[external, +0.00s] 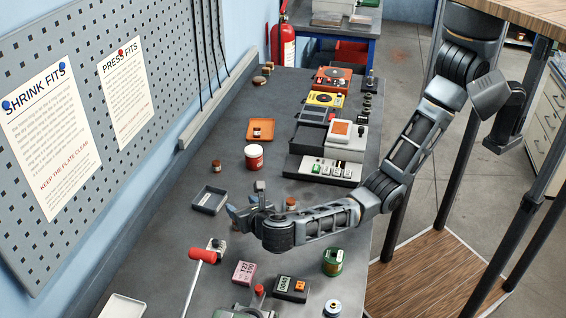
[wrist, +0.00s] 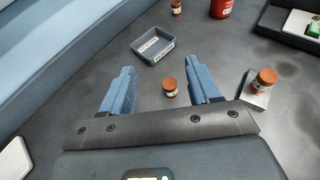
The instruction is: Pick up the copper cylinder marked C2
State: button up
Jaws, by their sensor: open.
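In the wrist view a small copper cylinder (wrist: 169,88) with a pale label stands upright on the bench, between my fingers but nearer the right one. My gripper (wrist: 159,80) is open around it, with no clear contact. A second copper cylinder (wrist: 265,80) sits on a pale block (wrist: 258,98) to the right. A third (wrist: 176,7) stands at the top edge. The markings are too small to read, so I cannot tell which is C2.
A grey labelled tray (wrist: 138,52) lies just beyond my fingers. A red jar (external: 254,160) and an orange tray (external: 261,130) stand farther back. Devices (external: 325,170) line the right side. A red-handled tool (external: 203,255) and several small items lie at the front.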

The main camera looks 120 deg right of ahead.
jog(key=f, duration=0.6)
jog(key=d+f, duration=0.1)
jog(key=f, duration=0.2)
jog(key=shift+s, duration=0.3)
jog(key=shift+d+f, duration=0.2)
jog(key=shift+f, duration=0.15)
jog(key=b+x, duration=0.5)
jog(key=x, duration=0.1)
jog(key=shift+w+f, duration=0.1)
jog(key=shift+w, duration=0.05)
jog(key=shift+d+b, duration=0.45)
jog(key=shift+d, duration=0.2)
jog(key=shift+c, duration=0.3)
grip_shut()
